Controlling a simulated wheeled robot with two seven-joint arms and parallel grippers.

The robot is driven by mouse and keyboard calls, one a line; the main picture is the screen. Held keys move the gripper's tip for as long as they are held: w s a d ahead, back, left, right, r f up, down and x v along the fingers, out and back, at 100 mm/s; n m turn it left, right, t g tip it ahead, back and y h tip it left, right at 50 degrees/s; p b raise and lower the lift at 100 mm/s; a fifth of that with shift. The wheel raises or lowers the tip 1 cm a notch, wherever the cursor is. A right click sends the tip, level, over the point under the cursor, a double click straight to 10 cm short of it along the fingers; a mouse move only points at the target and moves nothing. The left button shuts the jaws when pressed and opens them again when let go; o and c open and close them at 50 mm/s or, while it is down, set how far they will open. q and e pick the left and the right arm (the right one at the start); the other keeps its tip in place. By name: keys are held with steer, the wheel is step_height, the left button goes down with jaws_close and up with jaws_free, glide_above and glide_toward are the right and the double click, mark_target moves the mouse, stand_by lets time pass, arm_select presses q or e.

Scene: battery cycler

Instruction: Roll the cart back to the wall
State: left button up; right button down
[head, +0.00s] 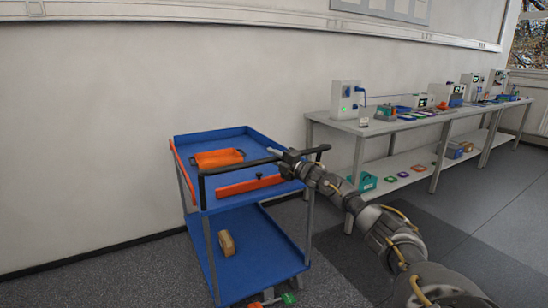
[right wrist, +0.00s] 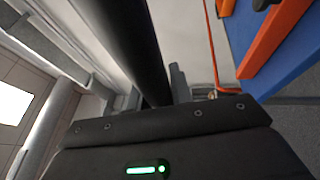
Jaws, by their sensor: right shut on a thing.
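The blue cart (head: 227,268) has two blue shelves and grey legs, and stands in front of the wall (head: 95,115) on the left. Its black handle bar (head: 225,169) runs across the near end. My right gripper (head: 290,158) is shut on the handle bar near its right end. In the right wrist view the black bar (right wrist: 127,40) passes between the fingers of my gripper (right wrist: 165,88). The gripper hides a short stretch of the bar. My left gripper shows in neither view.
The cart's top holds an orange tray (head: 218,158) and a long orange piece (head: 250,185). A brown block (head: 227,243) lies on the lower shelf. A grey bench (head: 385,125) with devices stands right of the cart. Open floor (head: 110,278) lies left of the cart.

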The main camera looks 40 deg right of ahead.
steer(key=shift+d+r, duration=0.2)
steer(key=shift+r, duration=0.15)
steer(key=c, duration=1.6)
jaws_free()
steer(key=o, duration=0.3)
steer(key=shift+w+a+f, duration=0.1)
steer(key=shift+w+f, duration=0.2)
steer(key=shift+o, duration=0.2)
steer(key=shift+s, duration=0.15)
steer(key=shift+s, duration=0.1)
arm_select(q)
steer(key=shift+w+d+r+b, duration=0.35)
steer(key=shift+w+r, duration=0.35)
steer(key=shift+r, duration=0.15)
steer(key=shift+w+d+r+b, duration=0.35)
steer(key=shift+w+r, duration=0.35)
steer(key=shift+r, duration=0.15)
arm_select(e)
steer(key=v, duration=1)
steer(key=shift+s, duration=0.25)
steer(key=shift+f, duration=0.1)
